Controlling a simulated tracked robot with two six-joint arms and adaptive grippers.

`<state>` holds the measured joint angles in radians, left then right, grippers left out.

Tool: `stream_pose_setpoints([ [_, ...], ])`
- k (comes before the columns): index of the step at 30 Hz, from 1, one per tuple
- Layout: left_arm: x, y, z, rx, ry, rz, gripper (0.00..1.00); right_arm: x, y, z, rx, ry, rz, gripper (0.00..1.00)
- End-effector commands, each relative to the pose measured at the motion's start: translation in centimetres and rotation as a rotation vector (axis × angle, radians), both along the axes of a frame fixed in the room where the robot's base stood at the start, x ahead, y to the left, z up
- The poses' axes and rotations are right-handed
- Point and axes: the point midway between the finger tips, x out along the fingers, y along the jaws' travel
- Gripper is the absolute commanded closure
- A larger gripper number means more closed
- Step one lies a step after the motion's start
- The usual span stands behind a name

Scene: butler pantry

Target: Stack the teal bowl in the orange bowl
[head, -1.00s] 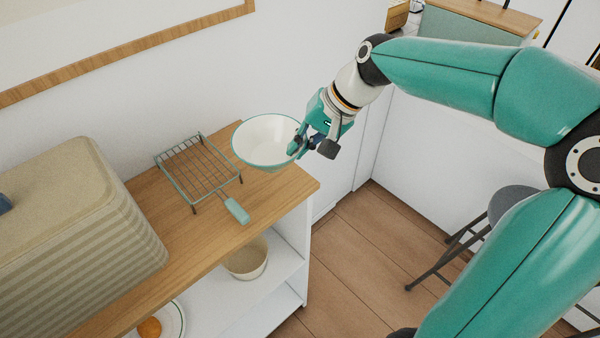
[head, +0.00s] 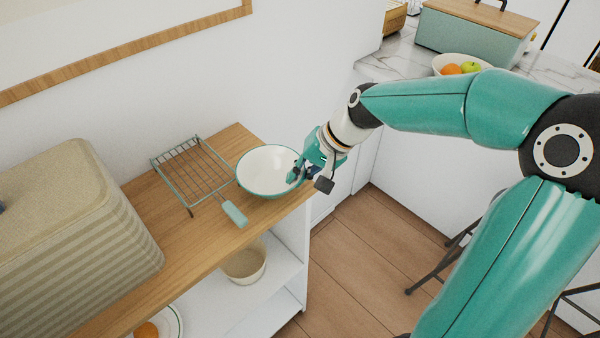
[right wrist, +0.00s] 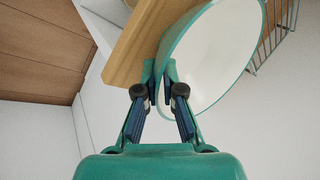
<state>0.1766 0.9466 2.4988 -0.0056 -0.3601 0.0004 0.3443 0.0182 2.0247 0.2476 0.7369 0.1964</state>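The teal bowl (head: 268,172) has a white inside and a teal rim. It is at the right end of the wooden shelf top, tilted a little; whether it touches the wood is unclear. My right gripper (head: 299,173) is at its right edge. In the right wrist view, the fingers (right wrist: 161,88) are shut on the wall of the teal bowl (right wrist: 213,60), one on each side. No orange bowl shows in either view. My left gripper is not in view.
A wire rack (head: 192,172) with a teal handle stands left of the bowl. A ribbed beige box (head: 75,235) fills the shelf's left part. A cream bowl (head: 244,265) sits on the shelf below. A fruit bowl (head: 440,67) and a teal bin (head: 470,38) stand on the marble counter.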

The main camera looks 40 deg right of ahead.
Motion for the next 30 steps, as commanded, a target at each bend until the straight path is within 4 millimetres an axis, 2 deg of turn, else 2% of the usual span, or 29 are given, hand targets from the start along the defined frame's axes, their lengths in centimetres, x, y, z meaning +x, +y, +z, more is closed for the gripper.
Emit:
stream_pose_setpoints([
  [1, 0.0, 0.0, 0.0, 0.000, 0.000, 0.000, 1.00, 0.0, 0.0, 0.0, 0.000, 0.000, 0.000, 0.83],
  [4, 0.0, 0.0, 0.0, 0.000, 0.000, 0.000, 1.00, 0.0, 0.0, 0.0, 0.000, 0.000, 0.000, 0.69],
  [17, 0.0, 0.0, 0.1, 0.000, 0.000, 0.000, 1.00, -0.2, -0.3, 0.7, -0.001, -0.003, -0.003, 0.69],
  [20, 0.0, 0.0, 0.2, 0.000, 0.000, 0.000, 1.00, -0.7, -0.8, 1.8, -0.001, -0.004, -0.003, 0.69],
  [30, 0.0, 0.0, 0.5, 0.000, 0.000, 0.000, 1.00, -3.4, -3.1, 7.5, -0.002, -0.004, -0.004, 0.69],
])
